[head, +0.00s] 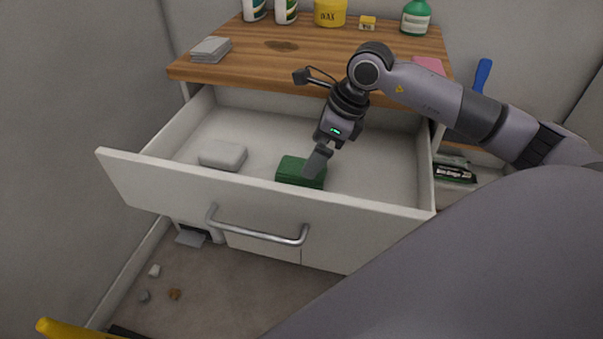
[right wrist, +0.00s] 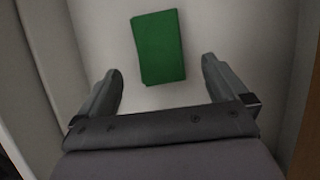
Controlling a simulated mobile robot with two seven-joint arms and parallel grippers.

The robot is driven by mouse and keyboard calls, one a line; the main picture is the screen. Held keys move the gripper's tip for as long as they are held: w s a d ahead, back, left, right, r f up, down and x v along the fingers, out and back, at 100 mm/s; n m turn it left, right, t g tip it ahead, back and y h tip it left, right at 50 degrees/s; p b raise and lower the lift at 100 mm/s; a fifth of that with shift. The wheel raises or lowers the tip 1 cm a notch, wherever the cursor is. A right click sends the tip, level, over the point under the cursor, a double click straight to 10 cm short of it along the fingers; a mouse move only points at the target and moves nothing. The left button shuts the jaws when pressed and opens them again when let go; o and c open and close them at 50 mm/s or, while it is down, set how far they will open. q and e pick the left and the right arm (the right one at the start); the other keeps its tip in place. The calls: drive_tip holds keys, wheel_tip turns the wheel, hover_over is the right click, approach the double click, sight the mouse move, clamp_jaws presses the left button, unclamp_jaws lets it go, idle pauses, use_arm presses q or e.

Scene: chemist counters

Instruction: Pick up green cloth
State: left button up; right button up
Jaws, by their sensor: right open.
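The green cloth (head: 291,170) is a folded dark green block lying in the open white drawer. In the right wrist view the green cloth (right wrist: 158,47) lies flat on the drawer floor, just beyond the fingertips and roughly centred between them. My right gripper (head: 318,162) reaches down into the drawer beside the cloth and partly covers its right side in the head view. In the right wrist view my right gripper (right wrist: 162,77) has its fingers spread wide with nothing held between them. My left gripper is not in view.
The drawer's front panel (head: 165,195) with its metal handle stands on the near side. A white block (head: 223,155) lies left of the cloth. The wooden counter (head: 330,50) above the drawer holds bottles, a grey stack (head: 211,49) and a yellow tub (head: 330,12).

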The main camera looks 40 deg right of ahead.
drive_tip(key=x, duration=0.5)
drive_tip(key=shift+w, duration=0.1)
drive_tip(key=c, duration=1.1)
wheel_tip(320, 180, up, 20)
drive_tip(key=p, duration=0.2)
drive_tip(key=shift+p, duration=0.35)
drive_tip(key=shift+o, duration=1.3)
drive_tip(key=shift+c, duration=0.8)
